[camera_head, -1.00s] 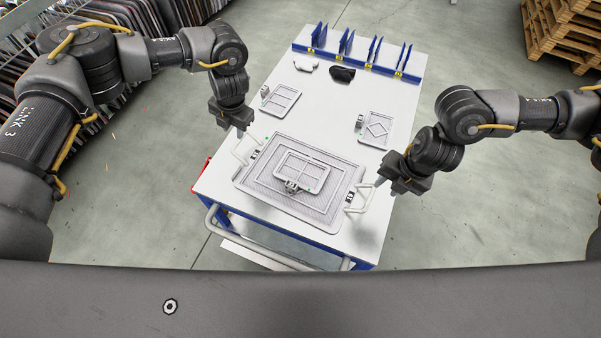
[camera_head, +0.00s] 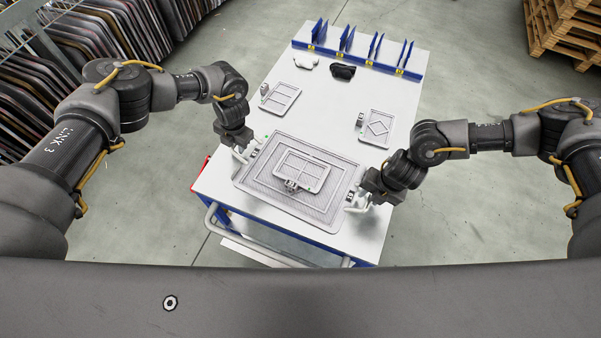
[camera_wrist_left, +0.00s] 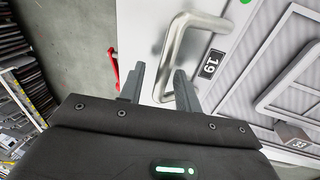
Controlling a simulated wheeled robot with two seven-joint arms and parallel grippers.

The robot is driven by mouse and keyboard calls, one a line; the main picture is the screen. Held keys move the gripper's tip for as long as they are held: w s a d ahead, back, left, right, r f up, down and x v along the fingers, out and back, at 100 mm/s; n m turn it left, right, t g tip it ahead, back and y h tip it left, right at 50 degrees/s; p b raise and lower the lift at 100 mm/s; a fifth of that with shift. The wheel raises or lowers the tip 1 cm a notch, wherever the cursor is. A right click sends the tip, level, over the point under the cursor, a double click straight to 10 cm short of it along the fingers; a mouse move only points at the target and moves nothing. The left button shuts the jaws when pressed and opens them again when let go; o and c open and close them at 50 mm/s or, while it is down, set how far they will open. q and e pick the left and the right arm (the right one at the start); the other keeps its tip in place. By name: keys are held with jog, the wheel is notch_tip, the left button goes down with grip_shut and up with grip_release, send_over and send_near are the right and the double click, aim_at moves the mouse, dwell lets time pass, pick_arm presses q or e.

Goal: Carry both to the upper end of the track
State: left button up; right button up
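A large grey patterned panel (camera_head: 260,187) lies flat on the white table with a pale handle at each short side. A smaller grey frame (camera_head: 318,172) lies on top of it, with a small dark block at its lower edge. My left gripper (camera_head: 241,149) is at the panel's left handle; in the left wrist view its fingers (camera_wrist_left: 160,90) are apart, with the left handle (camera_wrist_left: 172,50) ahead of and partly between them. A label 19 is beside that handle. My right gripper (camera_head: 361,200) is at the right handle (camera_head: 351,208); its fingers are too small and hidden to judge.
Two small frames lie farther up the table, one left (camera_head: 281,99) and one right (camera_head: 376,128). A black item (camera_head: 343,71) and a white item (camera_head: 306,63) lie near the blue rack (camera_head: 360,57) at the far edge.

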pick_arm(q)
jog(key=shift+s, duration=0.1)
pick_arm(e)
jog(key=shift+s, duration=0.1)
pick_arm(q)
jog(key=c, duration=0.7)
pick_arm(e)
grip_shut()
pick_arm(q)
grip_shut()
jog(key=shift+r, duration=0.15)
pick_arm(e)
jog(key=shift+r, duration=0.1)
